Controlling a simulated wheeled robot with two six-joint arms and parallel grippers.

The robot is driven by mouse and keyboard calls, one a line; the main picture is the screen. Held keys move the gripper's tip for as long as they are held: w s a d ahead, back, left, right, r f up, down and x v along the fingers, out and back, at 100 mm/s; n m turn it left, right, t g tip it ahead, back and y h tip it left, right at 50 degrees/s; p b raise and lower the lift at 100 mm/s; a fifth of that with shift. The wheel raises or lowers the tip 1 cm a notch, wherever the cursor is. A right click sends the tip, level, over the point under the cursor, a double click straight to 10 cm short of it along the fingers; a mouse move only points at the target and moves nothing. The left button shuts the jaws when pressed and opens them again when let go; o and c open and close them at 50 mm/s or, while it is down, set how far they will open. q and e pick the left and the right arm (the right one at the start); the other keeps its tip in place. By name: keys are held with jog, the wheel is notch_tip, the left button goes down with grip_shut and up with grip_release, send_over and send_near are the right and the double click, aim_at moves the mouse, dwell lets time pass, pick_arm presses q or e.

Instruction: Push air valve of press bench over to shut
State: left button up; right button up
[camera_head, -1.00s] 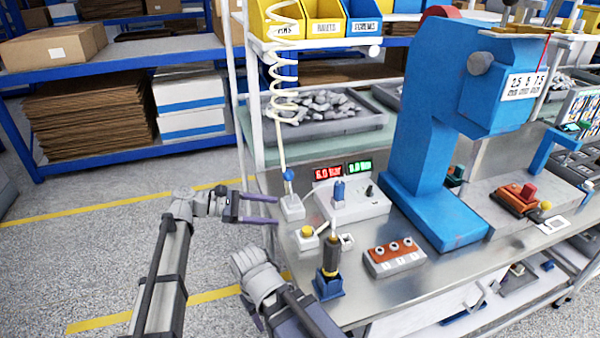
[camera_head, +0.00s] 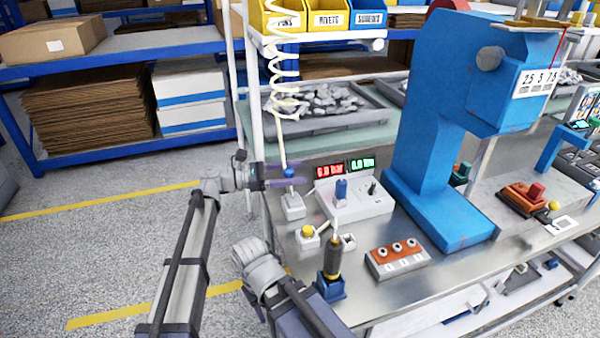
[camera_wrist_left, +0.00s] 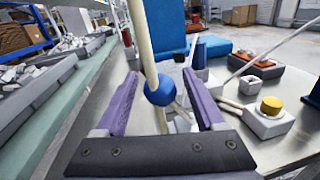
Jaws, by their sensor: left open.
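The air valve is a small white block (camera_head: 292,206) at the near left of the press bench, with a blue ball (camera_head: 289,172) on a lever above it. The cream coiled hose (camera_head: 283,85) hangs down to the ball. My left gripper (camera_head: 302,174) is open, its two purple fingers on either side of the ball. In the left wrist view the blue ball (camera_wrist_left: 161,91) sits between the spread fingers, with clear gaps to both sides. The valve's base is partly hidden there.
Right of the valve stands a white control box (camera_head: 352,205) with a blue knob under red and green displays (camera_head: 345,167).

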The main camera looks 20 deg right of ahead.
pick_arm(q)
jog(key=shift+s+d, duration=0.1)
jog(key=shift+d, duration=0.8)
grip_shut()
dwell(0.9)
